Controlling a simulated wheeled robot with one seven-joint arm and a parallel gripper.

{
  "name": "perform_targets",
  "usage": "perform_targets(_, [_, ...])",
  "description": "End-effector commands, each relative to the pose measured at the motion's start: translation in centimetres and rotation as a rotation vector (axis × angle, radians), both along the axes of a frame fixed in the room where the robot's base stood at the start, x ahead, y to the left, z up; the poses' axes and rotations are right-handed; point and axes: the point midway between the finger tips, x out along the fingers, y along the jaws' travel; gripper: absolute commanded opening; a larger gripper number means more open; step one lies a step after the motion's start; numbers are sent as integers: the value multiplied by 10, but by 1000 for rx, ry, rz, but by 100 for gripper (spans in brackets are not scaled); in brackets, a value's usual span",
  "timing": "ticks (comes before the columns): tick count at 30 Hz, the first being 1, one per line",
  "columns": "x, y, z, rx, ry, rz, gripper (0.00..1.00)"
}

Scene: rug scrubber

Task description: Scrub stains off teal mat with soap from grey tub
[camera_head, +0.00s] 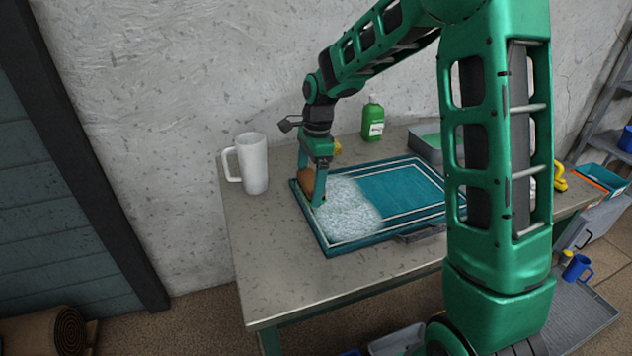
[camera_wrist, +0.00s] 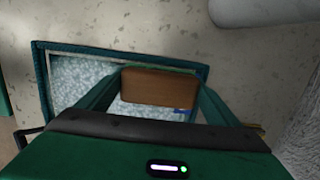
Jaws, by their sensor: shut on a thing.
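The teal mat (camera_head: 408,187) with white border lines lies on the table. White foam (camera_head: 349,211) covers its left part, and the foam also shows in the wrist view (camera_wrist: 80,85). My gripper (camera_head: 316,188) is over the mat's left end, shut on a brown brush (camera_wrist: 158,87). The brush is low at the foam; I cannot tell whether its underside touches the mat, as it is hidden. The grey tub (camera_head: 424,143) with green liquid stands behind the mat's right end, partly hidden by my arm. Any stains under the foam are hidden.
A white mug (camera_head: 252,163) stands at the table's left, close to the mat. A green bottle (camera_head: 373,119) stands at the back. The table's front left (camera_head: 270,275) is clear. A blue mug (camera_head: 577,268) sits on a grey surface at right.

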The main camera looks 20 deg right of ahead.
Motion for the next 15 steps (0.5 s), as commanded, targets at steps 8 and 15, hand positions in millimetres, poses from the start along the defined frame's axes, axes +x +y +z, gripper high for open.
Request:
perform_targets(8, [1, -9, 0, -1, -1, -5, 48])
perform_targets(15, [1, -31, -2, 0, -1, -5, 48])
